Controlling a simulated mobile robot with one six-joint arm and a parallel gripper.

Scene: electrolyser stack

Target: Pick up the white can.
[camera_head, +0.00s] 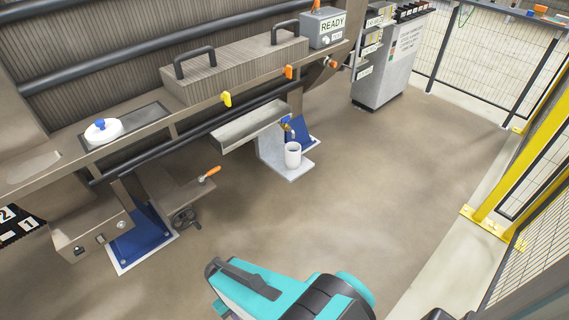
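A small white can (293,155) with an open top stands upright on a light grey slab (287,173) low by the machine, just right of the middle of the view. A small tap with a blue part sits just above and behind it. My gripper (214,267) seems to be the dark end at the left of my teal arm, at the bottom centre. It is well in front of the can and apart from it. Its fingers cannot be made out, and nothing is seen held.
The long brown machine (150,130) runs along the left, with a sloping grey trough (250,125) jutting out above the can's left. An orange-handled lever (210,173) and a black handwheel (186,219) stick out nearby. A yellow-framed fence (500,185) stands right. The floor between is clear.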

